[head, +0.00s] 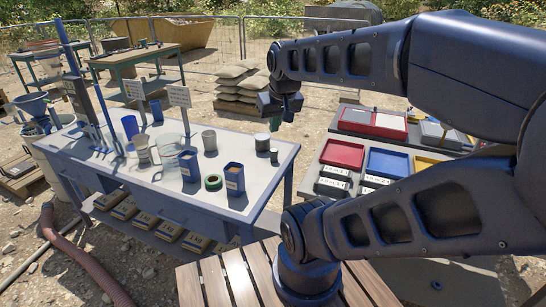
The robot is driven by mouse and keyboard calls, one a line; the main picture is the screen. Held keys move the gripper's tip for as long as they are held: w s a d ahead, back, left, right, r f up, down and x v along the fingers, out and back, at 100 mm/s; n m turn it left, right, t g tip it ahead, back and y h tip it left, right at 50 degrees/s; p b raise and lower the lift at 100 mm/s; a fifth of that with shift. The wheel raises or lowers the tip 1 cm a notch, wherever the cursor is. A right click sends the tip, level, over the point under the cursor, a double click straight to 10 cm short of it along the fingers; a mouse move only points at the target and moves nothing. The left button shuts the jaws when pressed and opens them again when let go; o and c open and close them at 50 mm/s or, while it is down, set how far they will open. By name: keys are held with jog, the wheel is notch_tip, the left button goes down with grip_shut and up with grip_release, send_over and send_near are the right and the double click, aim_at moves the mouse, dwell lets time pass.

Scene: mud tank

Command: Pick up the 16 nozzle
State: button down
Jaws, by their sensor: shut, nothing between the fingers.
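I cannot make out the 16 nozzle for certain in the head view; no marking of that kind is legible at this size. My gripper (287,115) hangs pointing down from my arm, beyond the far right corner of the grey workbench (250,205) in the picture. It is small and dark here, shut and empty. A small dark green piece (275,124) shows just below left of it; I cannot tell what it is.
The bench holds a green tape roll (213,182), a blue labelled box (234,179), a grey cup (209,141) and a small dark-and-white can (262,142). Right of it, a table bears a red tray (342,155) and a blue tray (385,163). Sandbags (238,80) lie behind.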

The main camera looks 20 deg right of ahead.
jog(key=c, duration=0.8)
grip_release()
jog(key=m+g, duration=0.5)
jog(key=m, duration=0.9)
send_over(274, 155)
jog(key=w, duration=0.2)
jog(key=f, duration=2.7)
jog(key=shift+s+f, duration=0.2)
jog(key=shift+f, duration=0.2)
notch_tip(274, 155, down, 6)
jog(key=shift+w+d+r, duration=0.1)
jog(key=shift+d, duration=0.05)
jog(key=shift+w+d+f, duration=0.1)
jog(key=shift+d+f, duration=0.05)
jog(key=shift+f, duration=1.2)
jog(key=shift+d+f, duration=0.1)
jog(key=shift+f, duration=1.2)
